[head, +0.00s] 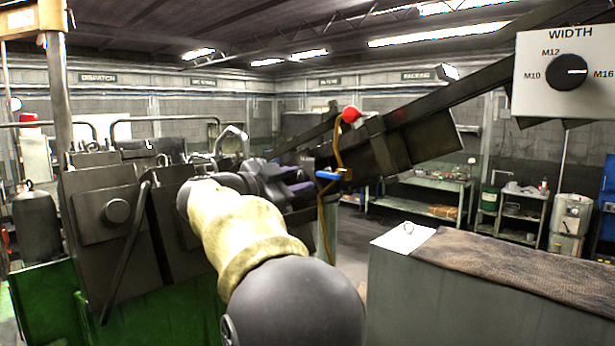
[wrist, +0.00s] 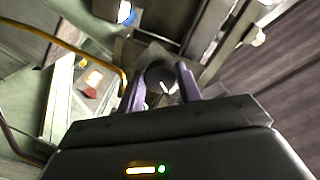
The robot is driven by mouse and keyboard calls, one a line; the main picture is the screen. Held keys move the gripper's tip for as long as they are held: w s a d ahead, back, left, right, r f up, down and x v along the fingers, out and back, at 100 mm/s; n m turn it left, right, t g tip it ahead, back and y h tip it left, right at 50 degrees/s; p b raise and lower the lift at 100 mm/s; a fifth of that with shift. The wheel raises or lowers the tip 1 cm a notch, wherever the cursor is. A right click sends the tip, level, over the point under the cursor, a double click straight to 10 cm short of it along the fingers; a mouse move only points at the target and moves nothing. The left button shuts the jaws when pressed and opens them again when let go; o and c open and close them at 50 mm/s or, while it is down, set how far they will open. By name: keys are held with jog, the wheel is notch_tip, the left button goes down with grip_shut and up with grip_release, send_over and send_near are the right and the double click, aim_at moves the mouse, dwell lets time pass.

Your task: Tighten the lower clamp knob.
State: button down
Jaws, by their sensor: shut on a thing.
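My gripper (head: 300,190) reaches forward from my cream-sleeved arm to the dark machine in the head view, its purple fingers partly hidden by the wrist. In the wrist view, the two purple fingers of my gripper (wrist: 160,88) stand on either side of a dark round knob (wrist: 160,76) with a pale pointer line. The gripper is shut on this knob. The knob is hidden in the head view, so I cannot tell there how it sits against the other clamp parts.
A sloping dark chute (head: 440,105) runs above and right of my gripper. A red ball (head: 350,114) tops a bent yellow rod near a blue piece (head: 328,174). A WIDTH dial (head: 571,72) hangs upper right. A grey cabinet (head: 430,295) with a brown mat stands at lower right.

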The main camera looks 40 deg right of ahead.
jog(key=shift+r+n+p, duration=0.1)
jog(key=shift+n+p, duration=0.2)
jog(key=shift+p, duration=0.5)
jog(key=n+p, duration=0.2)
jog(key=shift+p, duration=0.3)
jog(key=shift+n+p, duration=1.5)
jog(key=shift+p, duration=0.35)
jog(key=c, duration=0.8)
grip_release()
jog(key=shift+c, duration=0.2)
jog(key=a, duration=0.8)
jog(key=shift+s, duration=0.35)
